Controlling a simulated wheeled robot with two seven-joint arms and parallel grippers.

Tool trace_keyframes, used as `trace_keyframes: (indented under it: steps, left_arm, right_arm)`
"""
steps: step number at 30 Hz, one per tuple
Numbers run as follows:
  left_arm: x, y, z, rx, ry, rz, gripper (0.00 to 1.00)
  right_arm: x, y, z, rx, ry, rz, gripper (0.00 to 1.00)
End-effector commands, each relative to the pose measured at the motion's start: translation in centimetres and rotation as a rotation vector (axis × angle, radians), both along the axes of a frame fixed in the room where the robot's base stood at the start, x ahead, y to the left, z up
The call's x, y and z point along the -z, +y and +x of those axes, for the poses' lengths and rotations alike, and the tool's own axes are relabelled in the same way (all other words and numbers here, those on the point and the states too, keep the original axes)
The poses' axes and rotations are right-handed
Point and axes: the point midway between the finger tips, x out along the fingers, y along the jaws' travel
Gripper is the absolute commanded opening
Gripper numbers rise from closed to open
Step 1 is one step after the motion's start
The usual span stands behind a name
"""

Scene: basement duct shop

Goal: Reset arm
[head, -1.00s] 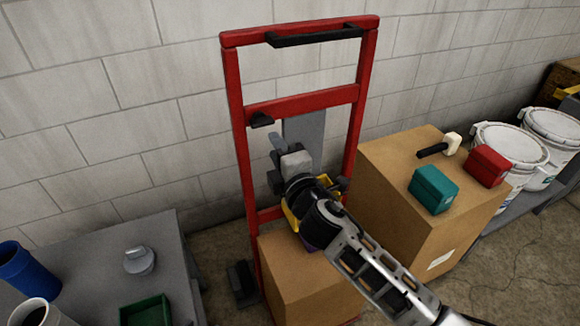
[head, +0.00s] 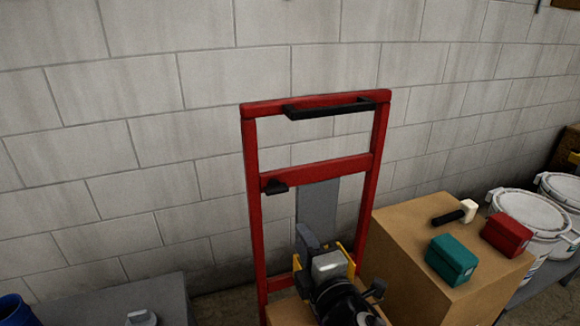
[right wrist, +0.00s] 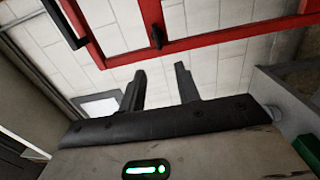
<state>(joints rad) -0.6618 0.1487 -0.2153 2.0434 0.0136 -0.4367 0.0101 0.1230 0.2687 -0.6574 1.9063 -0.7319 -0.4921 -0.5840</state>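My right gripper (head: 335,262) shows at the bottom middle of the head view, in front of the lower part of a red hand truck (head: 318,172). In the right wrist view its two dark fingers (right wrist: 161,85) stand apart with nothing between them. The wall and the red frame show beyond them. My left gripper is in neither view now.
A cardboard box (head: 420,262) at the right bears a teal box (head: 451,259), a red box (head: 506,233) and a black-handled mallet (head: 455,215). White buckets (head: 530,215) stand further right. A grey table (head: 100,304) is at lower left. A yellow item (head: 345,256) partly shows behind the gripper.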

Motion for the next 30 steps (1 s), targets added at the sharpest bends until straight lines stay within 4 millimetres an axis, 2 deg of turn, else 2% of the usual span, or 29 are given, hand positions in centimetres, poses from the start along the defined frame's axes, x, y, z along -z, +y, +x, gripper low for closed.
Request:
trace_keyframes:
  steps: [2, 5, 9, 12, 15, 18, 20, 30]
  left_arm:
    - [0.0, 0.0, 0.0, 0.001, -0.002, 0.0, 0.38]
    - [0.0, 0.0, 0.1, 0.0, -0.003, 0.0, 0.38]
    - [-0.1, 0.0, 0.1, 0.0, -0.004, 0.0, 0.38]
    - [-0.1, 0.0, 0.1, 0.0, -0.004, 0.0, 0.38]
    - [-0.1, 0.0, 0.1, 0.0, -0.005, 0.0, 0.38]
    - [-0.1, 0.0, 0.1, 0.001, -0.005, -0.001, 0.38]
    - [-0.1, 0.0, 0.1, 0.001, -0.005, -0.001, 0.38]
    - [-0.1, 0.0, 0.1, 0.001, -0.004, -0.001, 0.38]
  right_arm:
    - [2.1, -0.6, -1.0, 0.014, 0.088, 0.09, 0.33]
    - [6.5, -2.2, -3.6, 0.062, 0.284, 0.318, 0.33]
    - [13.1, -5.2, -9.4, 0.207, 0.592, 0.735, 0.33]
    - [16.6, -7.2, -13.7, 0.335, 0.752, 0.995, 0.33]
    - [18.8, -8.7, -17.1, 0.448, 0.851, 1.186, 0.33]
    - [19.8, -9.7, -19.1, 0.519, 0.899, 1.3, 0.33]
    - [20.1, -9.9, -19.7, 0.539, 0.91, 1.333, 0.33]
    - [20.2, -10.0, -19.9, 0.545, 0.915, 1.343, 0.33]
